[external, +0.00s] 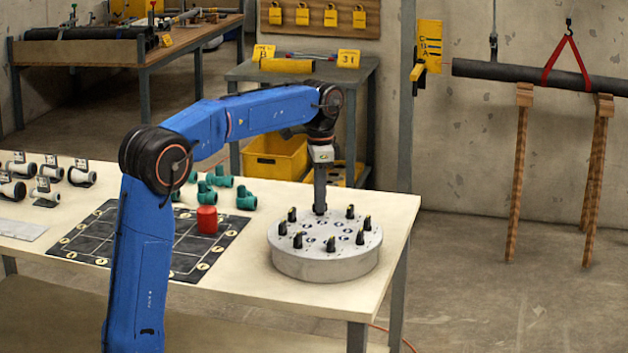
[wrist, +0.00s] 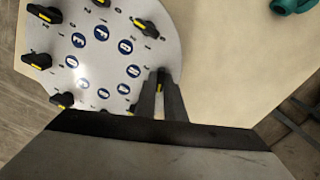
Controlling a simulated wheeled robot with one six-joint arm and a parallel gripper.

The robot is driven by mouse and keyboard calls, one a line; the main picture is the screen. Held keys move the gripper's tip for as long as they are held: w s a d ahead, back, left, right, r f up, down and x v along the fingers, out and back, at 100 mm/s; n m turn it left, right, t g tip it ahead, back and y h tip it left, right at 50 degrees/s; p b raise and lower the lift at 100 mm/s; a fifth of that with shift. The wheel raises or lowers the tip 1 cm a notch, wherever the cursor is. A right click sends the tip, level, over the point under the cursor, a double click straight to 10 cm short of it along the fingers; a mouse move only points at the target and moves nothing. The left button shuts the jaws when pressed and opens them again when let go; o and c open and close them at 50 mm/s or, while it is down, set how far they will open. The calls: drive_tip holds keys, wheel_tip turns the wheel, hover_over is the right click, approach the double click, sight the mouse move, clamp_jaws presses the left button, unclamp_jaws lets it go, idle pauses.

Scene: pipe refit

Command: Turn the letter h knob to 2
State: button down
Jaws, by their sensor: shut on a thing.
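A round grey dial plate (external: 325,268) stands on the table and carries a ring of black knobs with yellow pointer marks. In the wrist view the plate (wrist: 165,42) shows blue letter discs inside the knob ring, turned and small. My gripper (external: 320,210) points straight down at the plate's far edge. In the wrist view its fingers (wrist: 161,84) are closed on one black knob (wrist: 160,88), whose yellow mark shows between them. The letter of this knob and the number it points to cannot be read. I cannot tell which knob is the letter h knob.
Other knobs (wrist: 146,27) stand close on both sides of the held one. A red cylinder (external: 207,220) stands on the black grid mat (external: 95,235) to the left. Green pipe fittings (external: 246,198) lie behind it. The table (external: 400,215) is bare right of the plate.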

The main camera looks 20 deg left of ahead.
drive_tip(key=m, duration=0.5)
drive_tip(key=shift+m, duration=0.3)
drive_tip(key=m, duration=0.4)
drive_tip(key=shift+m, duration=0.4)
drive_tip(key=c, duration=1.8)
unclamp_jaws()
drive_tip(key=shift+c, duration=0.2)
wheel_tip(320, 180, up, 17)
drive_tip(key=shift+r, duration=0.2)
